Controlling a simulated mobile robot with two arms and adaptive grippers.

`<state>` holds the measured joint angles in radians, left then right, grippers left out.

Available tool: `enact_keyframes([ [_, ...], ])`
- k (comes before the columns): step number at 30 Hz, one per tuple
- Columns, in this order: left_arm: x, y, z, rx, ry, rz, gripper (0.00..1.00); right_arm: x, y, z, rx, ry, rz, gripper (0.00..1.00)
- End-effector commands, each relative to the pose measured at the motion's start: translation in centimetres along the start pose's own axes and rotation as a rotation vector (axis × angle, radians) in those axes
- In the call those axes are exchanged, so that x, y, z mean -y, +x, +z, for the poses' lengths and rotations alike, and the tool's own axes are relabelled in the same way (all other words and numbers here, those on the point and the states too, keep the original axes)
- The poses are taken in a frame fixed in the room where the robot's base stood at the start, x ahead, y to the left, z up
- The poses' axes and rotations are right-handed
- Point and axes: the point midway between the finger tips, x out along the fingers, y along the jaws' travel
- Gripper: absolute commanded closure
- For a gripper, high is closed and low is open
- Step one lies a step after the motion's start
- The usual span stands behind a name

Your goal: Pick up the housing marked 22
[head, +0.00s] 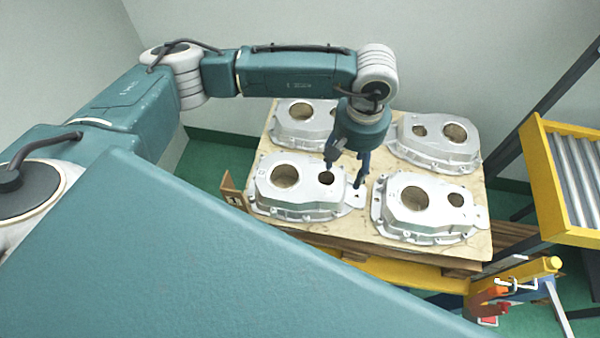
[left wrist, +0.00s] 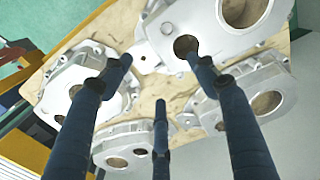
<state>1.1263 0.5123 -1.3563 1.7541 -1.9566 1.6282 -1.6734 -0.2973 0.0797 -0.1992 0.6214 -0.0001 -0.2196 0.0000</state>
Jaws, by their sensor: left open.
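Four similar silver housings lie on the wooden board: back left (head: 292,128), back right (head: 425,150), front left (head: 310,200) and front right (head: 412,222). Each has a large and a smaller round hole. I cannot read a number 22 on any of them. My left gripper (head: 347,170) is open and empty, fingers pointing down over the right end of the front-left housing, near its smaller hole. In the left wrist view its three dark fingers (left wrist: 157,78) are spread, with a housing (left wrist: 222,35) at the top right. Contact cannot be told. My right gripper is out of view.
The wooden board (head: 362,225) rests on a pallet with a yellow frame (head: 395,272). A yellow-framed roller conveyor (head: 545,185) and red-orange equipment (head: 488,298) are at the right. Walls stand behind and left.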

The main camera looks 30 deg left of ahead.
Motion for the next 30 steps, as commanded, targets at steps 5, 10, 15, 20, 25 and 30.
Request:
enact_keyframes([
  [5, 0.0, 2.8, 0.2, 0.006, -0.001, -0.002, 0.41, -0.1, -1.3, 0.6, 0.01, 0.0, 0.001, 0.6],
  [10, 0.0, 4.3, 0.3, 0.005, 0.0, 0.001, 0.41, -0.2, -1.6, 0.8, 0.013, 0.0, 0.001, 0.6],
  [15, 0.2, 5.8, 0.5, 0.009, -0.001, -0.002, 0.41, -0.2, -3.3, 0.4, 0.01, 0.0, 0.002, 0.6],
  [20, 0.2, 8.2, 0.5, 0.009, -0.002, 0.001, 0.41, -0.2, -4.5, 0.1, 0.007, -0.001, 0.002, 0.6],
  [25, 0.2, 9.6, 0.4, 0.005, -0.001, 0.002, 0.41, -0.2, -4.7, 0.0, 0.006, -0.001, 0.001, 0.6],
  [30, 0.2, 9.7, 0.3, 0.004, 0.0, 0.003, 0.41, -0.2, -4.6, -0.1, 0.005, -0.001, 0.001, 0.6],
])
